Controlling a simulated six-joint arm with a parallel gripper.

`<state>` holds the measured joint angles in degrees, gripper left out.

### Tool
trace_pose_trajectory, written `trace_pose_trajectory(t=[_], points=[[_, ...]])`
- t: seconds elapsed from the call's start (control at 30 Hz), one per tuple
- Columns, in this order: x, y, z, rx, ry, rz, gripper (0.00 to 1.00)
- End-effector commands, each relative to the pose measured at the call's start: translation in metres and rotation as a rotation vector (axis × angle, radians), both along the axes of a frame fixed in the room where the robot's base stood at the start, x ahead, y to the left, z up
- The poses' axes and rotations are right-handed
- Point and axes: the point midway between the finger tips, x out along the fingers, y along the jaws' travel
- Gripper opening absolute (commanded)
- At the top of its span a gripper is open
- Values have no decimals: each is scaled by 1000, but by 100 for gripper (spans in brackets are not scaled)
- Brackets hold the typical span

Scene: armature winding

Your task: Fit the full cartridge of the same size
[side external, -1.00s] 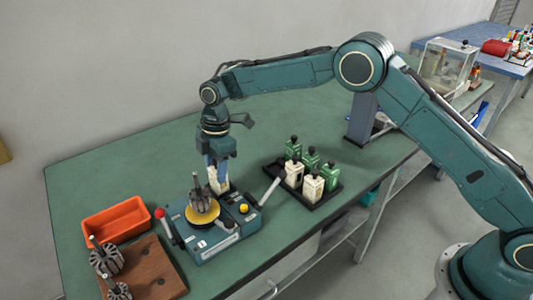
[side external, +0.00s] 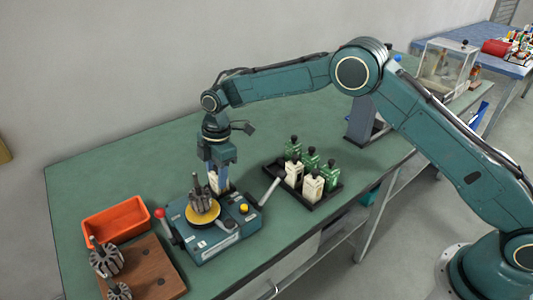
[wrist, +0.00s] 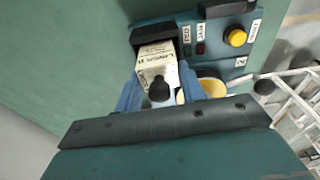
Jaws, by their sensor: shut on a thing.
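My gripper (side external: 218,178) is shut on a white cartridge (wrist: 157,68) with a black knob. In the wrist view the cartridge's far end is at a dark slot (wrist: 155,32) on the teal winding machine (side external: 212,232); how deep it sits I cannot tell. Printing on the cartridge is too small to read fully. The machine carries an armature (side external: 201,200) on a yellow disc (side external: 203,216). A black rack (side external: 327,193) to the right holds several white cartridges (side external: 312,186) and green cartridges (side external: 310,160).
An orange bin (side external: 116,219) and a wooden board (side external: 148,272) with two armatures (side external: 107,261) lie left of the machine. A red-knobbed lever (side external: 161,214) and a lever with a white handle (side external: 271,190) stick out of the machine. The green bench behind is clear.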

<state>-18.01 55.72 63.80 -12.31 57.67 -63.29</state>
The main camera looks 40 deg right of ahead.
Motion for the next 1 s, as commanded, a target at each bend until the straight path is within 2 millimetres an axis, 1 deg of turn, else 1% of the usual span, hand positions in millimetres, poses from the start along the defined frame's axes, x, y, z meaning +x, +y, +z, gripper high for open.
trace_pose_trajectory(t=[0.23,0.7,0.73,0.8,0.83,0.87,1.0], points=[[0,0,-4,0,-1,0,10],[0,0,-4,0,-1,0,10],[0,0,-4,0,-1,0,44],[0,0,-4,0,-1,0,57],[0,0,-4,0,-1,0,63],[0,0,-4,0,-1,0,65],[0,0,-4,0,-1,0,65]])
